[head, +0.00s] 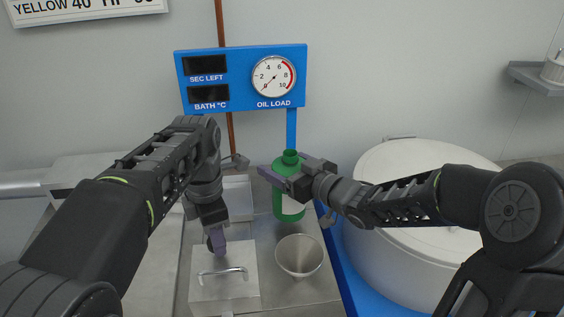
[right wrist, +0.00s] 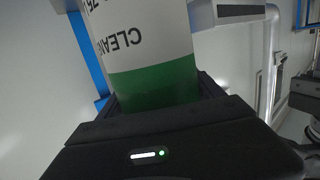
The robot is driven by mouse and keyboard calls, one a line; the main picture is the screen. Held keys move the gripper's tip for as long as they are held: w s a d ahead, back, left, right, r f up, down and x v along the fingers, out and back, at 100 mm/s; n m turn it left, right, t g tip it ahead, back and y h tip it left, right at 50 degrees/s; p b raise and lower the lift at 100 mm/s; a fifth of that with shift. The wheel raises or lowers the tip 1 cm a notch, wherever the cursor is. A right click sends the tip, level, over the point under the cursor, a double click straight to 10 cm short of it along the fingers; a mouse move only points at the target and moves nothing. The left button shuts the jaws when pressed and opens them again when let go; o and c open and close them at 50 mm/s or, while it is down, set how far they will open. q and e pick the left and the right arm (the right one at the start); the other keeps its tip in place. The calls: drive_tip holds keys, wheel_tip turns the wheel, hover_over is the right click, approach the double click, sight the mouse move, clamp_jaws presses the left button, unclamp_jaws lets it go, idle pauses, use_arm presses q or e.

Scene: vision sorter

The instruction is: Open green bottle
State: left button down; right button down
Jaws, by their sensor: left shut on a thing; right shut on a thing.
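The green bottle (head: 283,207) stands upright at the back of the steel table, with a white label low on its side. Its neck (head: 290,155) shows at the top with no cap visible on it. My right gripper (head: 284,180) is shut on the bottle's upper body, coming in from the right. In the right wrist view the bottle (right wrist: 155,80) fills the space between the jaws, its label lettering partly readable. My left gripper (head: 217,241) points down above the steel lid, left of the bottle.
A steel lid with a bar handle (head: 222,272) lies below my left gripper. A metal cup (head: 299,256) stands in front of the bottle. A blue gauge panel (head: 242,78) rises behind. A large white drum (head: 415,255) stands at the right.

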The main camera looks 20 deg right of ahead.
drive_tip(key=shift+f, duration=1.95)
drive_tip(key=shift+c, duration=0.2)
unclamp_jaws()
drive_tip(key=shift+r, duration=0.1)
drive_tip(key=v, duration=1.2)
drive_tip(key=shift+b, duration=0.4)
